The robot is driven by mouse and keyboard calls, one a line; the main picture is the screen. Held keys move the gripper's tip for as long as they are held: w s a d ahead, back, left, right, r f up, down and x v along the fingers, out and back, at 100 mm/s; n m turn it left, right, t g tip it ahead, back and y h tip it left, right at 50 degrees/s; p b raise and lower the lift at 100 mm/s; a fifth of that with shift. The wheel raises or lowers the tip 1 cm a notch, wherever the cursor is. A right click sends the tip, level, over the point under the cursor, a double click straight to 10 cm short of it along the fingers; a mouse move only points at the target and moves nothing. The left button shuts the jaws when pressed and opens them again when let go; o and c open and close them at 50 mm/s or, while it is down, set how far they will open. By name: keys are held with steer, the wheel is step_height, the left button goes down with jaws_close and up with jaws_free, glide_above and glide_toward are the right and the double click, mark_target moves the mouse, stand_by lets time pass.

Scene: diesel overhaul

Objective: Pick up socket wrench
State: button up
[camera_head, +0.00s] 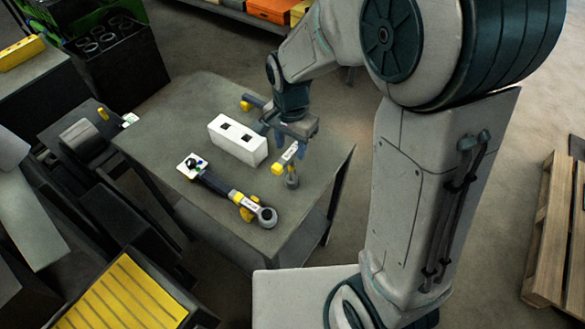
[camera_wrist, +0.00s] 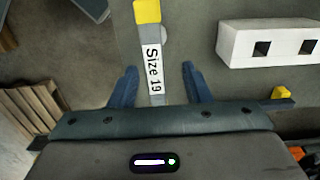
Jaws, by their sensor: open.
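A grey socket wrench with a yellow part and a white label (camera_head: 290,153) is near the right edge of the grey table. In the wrist view its label reads "Size 19" (camera_wrist: 154,69). My gripper (camera_head: 292,136) is over it, with its jaws open. In the wrist view the two blue fingers of my gripper (camera_wrist: 158,76) stand on either side of the handle, with gaps to both. The handle's near end is hidden by the gripper body. I cannot tell the height of the fingertips above the table.
A white block with two square holes (camera_head: 238,140) stands just left of my gripper. A small yellow-ended tool (camera_head: 247,106) lies behind the block. A wooden pallet (camera_head: 550,235) is at right.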

steer(key=shift+s+f, duration=0.2)
steer(key=shift+f, duration=0.2)
steer(key=p, duration=0.1)
glide_above(291, 179)
steer(key=shift+w+f, duration=0.15)
steer(key=shift+f, duration=0.95)
steer(key=shift+w+f, duration=0.15)
steer(key=shift+f, duration=0.95)
jaws_close()
